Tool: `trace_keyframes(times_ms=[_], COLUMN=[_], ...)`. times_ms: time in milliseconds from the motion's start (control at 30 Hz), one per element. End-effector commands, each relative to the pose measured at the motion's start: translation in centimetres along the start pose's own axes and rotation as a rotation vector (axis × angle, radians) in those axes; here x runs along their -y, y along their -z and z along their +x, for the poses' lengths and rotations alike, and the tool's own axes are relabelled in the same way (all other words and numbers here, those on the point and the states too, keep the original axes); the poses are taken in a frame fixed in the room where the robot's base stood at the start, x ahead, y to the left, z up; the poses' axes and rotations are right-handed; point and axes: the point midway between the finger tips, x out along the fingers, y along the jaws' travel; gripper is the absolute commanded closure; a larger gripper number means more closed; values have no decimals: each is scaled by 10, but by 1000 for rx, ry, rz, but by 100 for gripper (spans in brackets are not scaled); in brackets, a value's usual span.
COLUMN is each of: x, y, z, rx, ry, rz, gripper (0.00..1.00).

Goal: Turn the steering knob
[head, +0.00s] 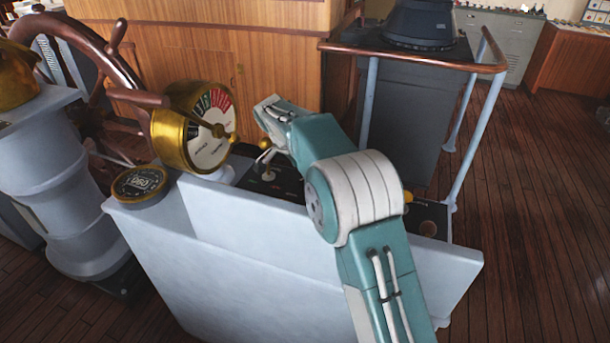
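A console with a black control panel (262,179) stands in front of me. A small yellow ball knob (264,143) shows above this panel, close under the end of my arm. Another yellow knob (408,196) shows at the panel's right part, just past my arm. I cannot tell which of these is the steering knob. My gripper (265,153) is at the far end of the teal and white arm, over the panel and close to the first knob. Its fingers are small and partly hidden, so I cannot tell whether they touch or hold the knob.
A brass telegraph dial (207,128) stands left of my gripper, with a round gauge (139,184) in front. A wooden ship's wheel (88,75) is further left. A copper-coloured rail (415,60) surrounds a dark pedestal behind. Wooden floor (545,200) is clear at right.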

Motion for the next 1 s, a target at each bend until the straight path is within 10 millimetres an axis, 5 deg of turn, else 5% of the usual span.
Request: trace_keyframes(times_ms=[300,767,1000], x=[2,1,-32], y=[-2,-1,15], z=[-56,-65,-91], rx=[1,2,22], ry=[1,0,30], rz=[-2,-3,-73], gripper=[47,47,47])
